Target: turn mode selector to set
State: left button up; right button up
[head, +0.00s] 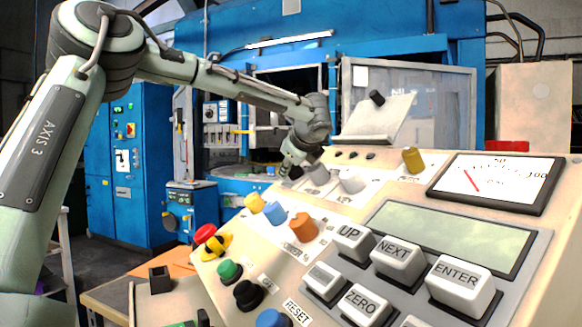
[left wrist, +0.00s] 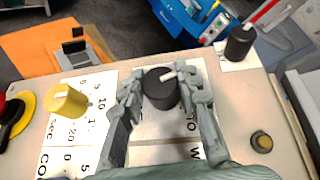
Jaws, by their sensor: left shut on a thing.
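A black round knob (left wrist: 160,90) with a white pointer line sits on a white label plate (left wrist: 165,150) in the left wrist view. The pointer line runs toward the right and slightly up in that view. My left gripper (left wrist: 163,88) has its two fingers on either side of the knob and is shut on it. The plate's lettering is mostly covered by the fingers, so I cannot read the positions. In the head view my left gripper (head: 292,168) is down at the far left edge of the sloped console, and the knob is hidden there. My right gripper is not in view.
Beside the held knob stand a yellow knob (left wrist: 66,101) and another black knob (left wrist: 240,43). The console (head: 330,225) also carries an orange knob (head: 304,227), a red emergency button (head: 205,233), keys such as ENTER (head: 461,285) and a dial meter (head: 497,182).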

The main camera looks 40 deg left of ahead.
pick_arm(q)
jog(key=n+g, duration=0.4)
jog(key=shift+g+h, duration=0.3)
jog(key=shift+h, duration=0.1)
jog(key=shift+n, duration=0.4)
jog(key=shift+a, duration=0.1)
jog(key=o, duration=1.2)
jog(key=shift+d+r, duration=0.15)
jog(key=shift+d, duration=0.05)
jog(key=v, duration=1.1)
jog(key=shift+r, duration=0.35)
